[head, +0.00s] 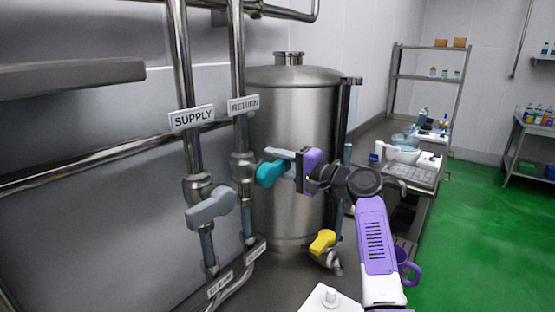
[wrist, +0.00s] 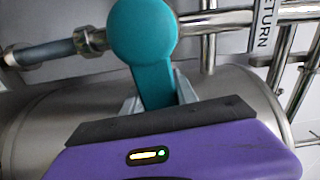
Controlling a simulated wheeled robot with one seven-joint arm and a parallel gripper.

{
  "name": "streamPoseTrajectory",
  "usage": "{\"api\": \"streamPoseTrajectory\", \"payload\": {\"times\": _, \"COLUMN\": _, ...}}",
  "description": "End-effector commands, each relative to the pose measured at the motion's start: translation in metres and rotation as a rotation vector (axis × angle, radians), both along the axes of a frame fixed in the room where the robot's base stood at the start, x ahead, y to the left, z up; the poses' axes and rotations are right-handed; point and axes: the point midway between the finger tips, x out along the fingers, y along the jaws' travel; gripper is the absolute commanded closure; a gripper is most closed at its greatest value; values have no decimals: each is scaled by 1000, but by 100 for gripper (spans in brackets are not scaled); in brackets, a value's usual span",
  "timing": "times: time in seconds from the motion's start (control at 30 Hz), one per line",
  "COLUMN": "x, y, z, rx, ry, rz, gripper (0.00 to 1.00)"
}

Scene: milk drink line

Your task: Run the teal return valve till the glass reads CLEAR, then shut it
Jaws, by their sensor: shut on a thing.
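The teal valve handle (head: 268,174) is on the pipe with the RETURN sign (head: 244,105) and points right, toward my gripper. In the wrist view the teal handle (wrist: 143,40) lies crosswise to its pipe. My gripper (head: 285,165) is shut on the handle's free end, with a grey finger on each side of it in the wrist view (wrist: 157,92). A bluish pipe section (head: 247,222) below the valve may be the glass; it also shows in the wrist view (wrist: 45,53). A small plate (head: 256,250) sits by it; I cannot read CLEAR on it.
A grey handle (head: 212,207) is on the SUPPLY pipe (head: 186,150), to the left. A steel tank (head: 293,110) stands behind my gripper. A yellow valve handle (head: 322,241) is low at its front. A loaded bench (head: 410,175) is to the right; green floor beyond is open.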

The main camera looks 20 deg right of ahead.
Motion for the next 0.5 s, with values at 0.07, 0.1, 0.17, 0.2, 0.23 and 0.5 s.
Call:
{"api": "streamPoseTrajectory", "payload": {"times": 0.07, "x": 2, "y": -1, "z": -3, "rx": 26, "ry": 19, "rz": -1, "gripper": 100}}
{"api": "streamPoseTrajectory", "payload": {"times": 0.1, "x": 3, "y": -1, "z": -4, "rx": 37, "ry": 27, "rz": -1, "gripper": 100}}
{"api": "streamPoseTrajectory", "payload": {"times": 0.17, "x": 3, "y": -1, "z": -5, "rx": 50, "ry": 36, "rz": -1, "gripper": 100}}
{"api": "streamPoseTrajectory", "payload": {"times": 0.2, "x": 4, "y": -1, "z": -5, "rx": 56, "ry": 40, "rz": -2, "gripper": 100}}
{"api": "streamPoseTrajectory", "payload": {"times": 0.23, "x": 4, "y": 0, "z": -6, "rx": 61, "ry": 43, "rz": -2, "gripper": 100}}
{"api": "streamPoseTrajectory", "payload": {"times": 0.5, "x": 4, "y": -1, "z": -8, "rx": 80, "ry": 56, "rz": -1, "gripper": 100}}
